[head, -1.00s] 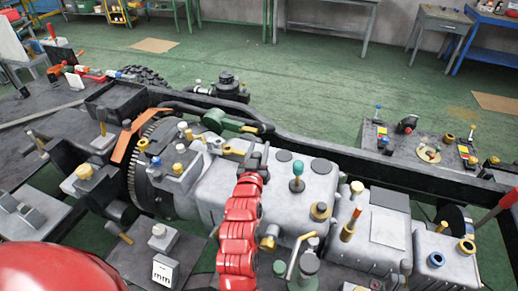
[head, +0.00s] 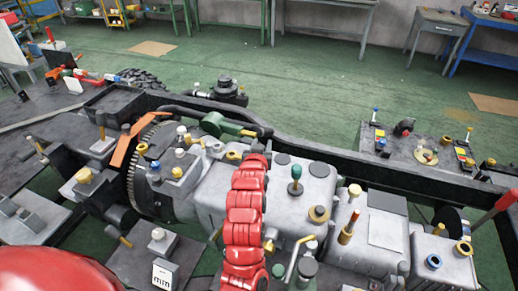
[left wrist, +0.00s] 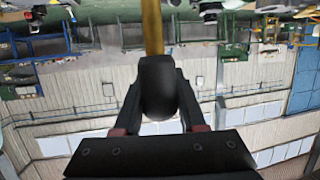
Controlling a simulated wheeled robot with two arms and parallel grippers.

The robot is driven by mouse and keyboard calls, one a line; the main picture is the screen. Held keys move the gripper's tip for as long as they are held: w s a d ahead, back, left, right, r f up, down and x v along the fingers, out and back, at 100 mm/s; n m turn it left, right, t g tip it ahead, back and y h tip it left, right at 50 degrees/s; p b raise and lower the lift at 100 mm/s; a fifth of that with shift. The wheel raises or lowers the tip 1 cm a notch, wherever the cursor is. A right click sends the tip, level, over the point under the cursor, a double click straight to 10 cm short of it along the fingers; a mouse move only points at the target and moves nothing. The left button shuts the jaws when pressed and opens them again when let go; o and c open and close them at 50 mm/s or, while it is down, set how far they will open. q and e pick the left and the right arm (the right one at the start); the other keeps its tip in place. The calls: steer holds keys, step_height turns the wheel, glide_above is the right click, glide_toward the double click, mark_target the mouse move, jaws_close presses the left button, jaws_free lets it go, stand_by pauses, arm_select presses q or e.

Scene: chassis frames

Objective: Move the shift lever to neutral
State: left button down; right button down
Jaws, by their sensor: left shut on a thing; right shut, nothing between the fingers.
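The shift lever shows in the left wrist view as a brass-coloured shaft (left wrist: 152,25) with a black rounded knob (left wrist: 158,92). My left gripper (left wrist: 157,75) is shut on this knob, with one dark finger on each side. In the head view my red left arm reaches up from the bottom centre over the grey gearbox housing (head: 210,205). The arm covers its gripper and the held lever there, so the lever's angle and position cannot be told. My right gripper is in neither view.
A teal-knobbed stub (head: 296,173) stands on the housing just right of my arm. Brass fittings and a copper-coloured rod (head: 350,228) stand further right. A black chassis rail (head: 340,165) runs behind the housing. A toothed flywheel (head: 140,175) is at the left. Green floor lies beyond.

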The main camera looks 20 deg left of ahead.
arm_select(q)
steer(key=shift+w+f+g, duration=0.1)
steer(key=shift+w+g, duration=0.2)
steer(key=shift+w, duration=0.1)
steer(key=c, duration=0.5)
jaws_free()
steer(key=p+v, duration=1.4)
steer(key=v, duration=0.3)
steer(key=shift+s, duration=0.2)
